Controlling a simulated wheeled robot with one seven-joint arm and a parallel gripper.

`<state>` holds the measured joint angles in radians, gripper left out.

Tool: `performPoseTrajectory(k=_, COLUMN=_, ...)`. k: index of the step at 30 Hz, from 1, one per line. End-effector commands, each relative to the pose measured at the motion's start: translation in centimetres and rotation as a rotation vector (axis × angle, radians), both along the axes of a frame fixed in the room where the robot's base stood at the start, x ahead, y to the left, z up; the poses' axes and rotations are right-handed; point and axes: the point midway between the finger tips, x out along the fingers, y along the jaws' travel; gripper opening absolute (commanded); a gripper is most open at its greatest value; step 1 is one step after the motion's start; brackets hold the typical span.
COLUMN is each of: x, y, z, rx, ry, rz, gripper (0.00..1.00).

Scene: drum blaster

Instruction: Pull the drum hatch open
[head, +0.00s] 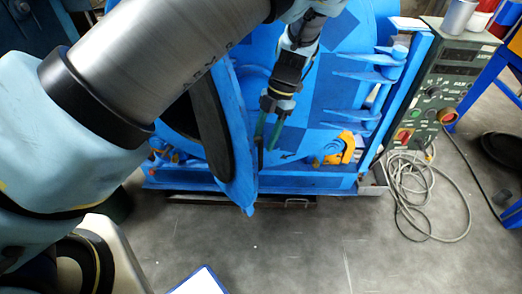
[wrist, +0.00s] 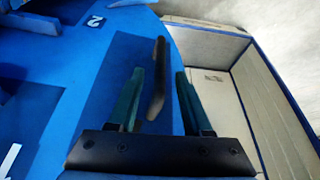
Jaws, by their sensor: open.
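The drum hatch (head: 315,95) is a large blue rounded panel on the blue machine, with hinge-like arms (head: 365,75) on its right. A dark rounded surface (head: 207,125) shows left of a blue rim; I cannot tell how far the hatch stands open. My gripper (head: 267,143) points down in front of the blue panel, its teal fingers apart. In the wrist view, a dark curved handle (wrist: 158,80) stands between the open fingers, with gaps visible on both sides. The blue panel marked "2" (wrist: 75,60) fills the left there.
A control box (head: 440,85) with buttons stands at the right, with coiled cable (head: 415,195) on the floor below it. An orange part (head: 340,148) sits low on the machine. The grey floor (head: 310,245) in front is mostly clear. A beige interior (wrist: 220,75) shows in the wrist view.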

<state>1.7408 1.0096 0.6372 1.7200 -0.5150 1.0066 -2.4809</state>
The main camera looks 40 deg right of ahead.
Motion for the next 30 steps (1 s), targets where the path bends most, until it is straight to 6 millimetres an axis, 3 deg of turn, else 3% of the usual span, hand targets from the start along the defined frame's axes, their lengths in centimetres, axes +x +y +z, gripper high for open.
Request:
performPoseTrajectory(k=6, x=0.1, y=-1.6, z=3.5, rx=-0.003, ry=0.0, rz=0.0, gripper=0.5)
performPoseTrajectory(k=12, x=0.1, y=-2.2, z=5.3, rx=-0.001, ry=0.0, rz=0.001, gripper=0.5)
performPoseTrajectory(k=30, x=0.1, y=-2.3, z=5.5, rx=0.001, ry=0.0, rz=0.001, gripper=0.5)
